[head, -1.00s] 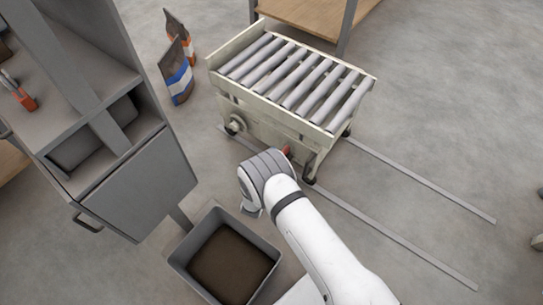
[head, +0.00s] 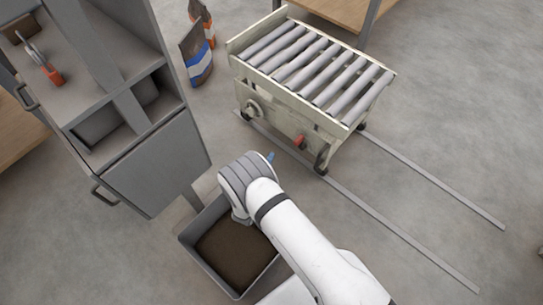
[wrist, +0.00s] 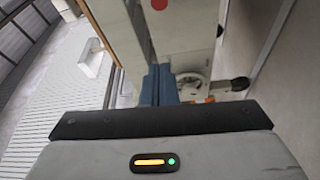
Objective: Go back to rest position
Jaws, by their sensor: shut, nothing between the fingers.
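My gripper shows in the head view only as a small blue fingertip (head: 270,157) beyond my white arm's grey wrist. In the wrist view its blue fingers (wrist: 158,86) are together, with nothing seen between them. In the head view my arm reaches up from the lower right, and its wrist hangs above the far edge of a grey bin (head: 205,268) with dark brown contents. The fingertip appears near the cream roller cart (head: 285,112), apart from it in the picture.
A grey cabinet (head: 160,170) with handles stands at left, a red-handled tool (head: 53,73) on its shelf. Two floor rails (head: 420,178) run to the lower right. The floor at right is open.

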